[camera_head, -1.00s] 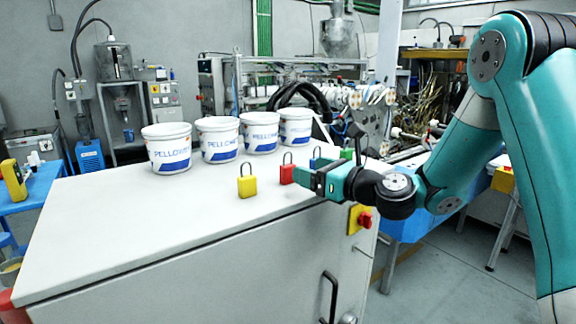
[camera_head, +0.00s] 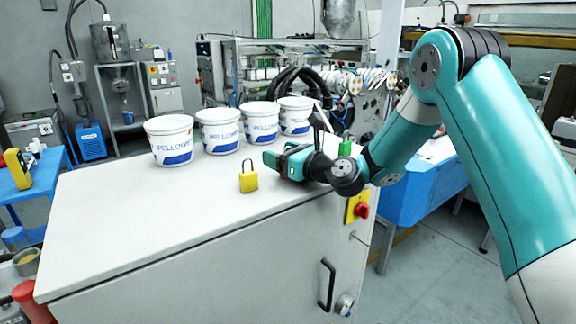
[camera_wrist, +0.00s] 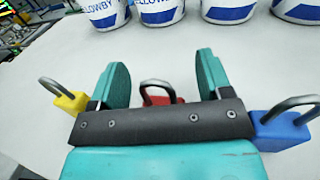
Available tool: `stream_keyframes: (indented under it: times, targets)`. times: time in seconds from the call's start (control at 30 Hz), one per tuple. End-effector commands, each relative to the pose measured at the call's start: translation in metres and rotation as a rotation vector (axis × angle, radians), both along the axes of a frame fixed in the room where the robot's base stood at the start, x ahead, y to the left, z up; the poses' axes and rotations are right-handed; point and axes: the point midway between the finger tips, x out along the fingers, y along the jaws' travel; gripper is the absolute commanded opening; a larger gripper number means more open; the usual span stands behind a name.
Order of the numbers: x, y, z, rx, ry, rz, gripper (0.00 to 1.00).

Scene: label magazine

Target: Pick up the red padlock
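The red padlock (camera_wrist: 157,98) shows in the wrist view between the two fingers of my gripper (camera_wrist: 158,75), its grey shackle upright. The fingers are apart and I see a gap on both sides of it. My gripper's palm edge hides the lower part of its body. In the head view my gripper (camera_head: 276,158) reaches over the cabinet top and hides the red padlock. A yellow padlock (camera_head: 248,181) stands left of my gripper; it also shows at the left in the wrist view (camera_wrist: 72,102). A blue padlock (camera_wrist: 282,130) is close to the right finger's outer side.
Several white and blue buckets (camera_head: 170,140) stand in a row behind the padlocks on the grey cabinet top (camera_head: 120,215). A green padlock (camera_head: 345,147) stands right of my gripper. The left and front of the top are clear.

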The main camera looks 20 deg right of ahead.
Motion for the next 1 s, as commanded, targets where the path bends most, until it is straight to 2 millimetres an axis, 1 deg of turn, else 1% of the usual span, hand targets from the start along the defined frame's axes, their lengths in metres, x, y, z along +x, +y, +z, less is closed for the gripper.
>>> stream_keyframes:
  times: [0.03,0.07,0.1,0.17,0.2,0.23,0.53,0.67,0.77,0.83,1.0]
  targets:
    - [0.000,0.000,0.000,0.000,0.000,0.000,0.61]
    - [0.000,0.000,0.000,0.000,0.000,0.000,0.54]
    - [0.000,0.000,0.000,0.000,0.000,0.000,0.45]
    - [0.000,0.000,0.000,0.000,0.000,0.000,0.31]
    - [0.000,0.000,0.000,0.000,0.000,0.000,0.22]
    - [0.000,0.000,0.000,0.000,0.000,0.000,0.18]
    - [0.000,0.000,0.002,0.000,-0.001,0.000,0.17]
    - [0.000,0.000,0.013,-0.001,-0.004,0.001,0.17]
    - [0.000,0.000,0.029,-0.002,-0.007,0.001,0.17]
    - [-0.001,0.000,0.045,-0.003,-0.009,0.001,0.17]
    - [-0.001,0.000,0.098,-0.002,-0.012,0.000,0.17]
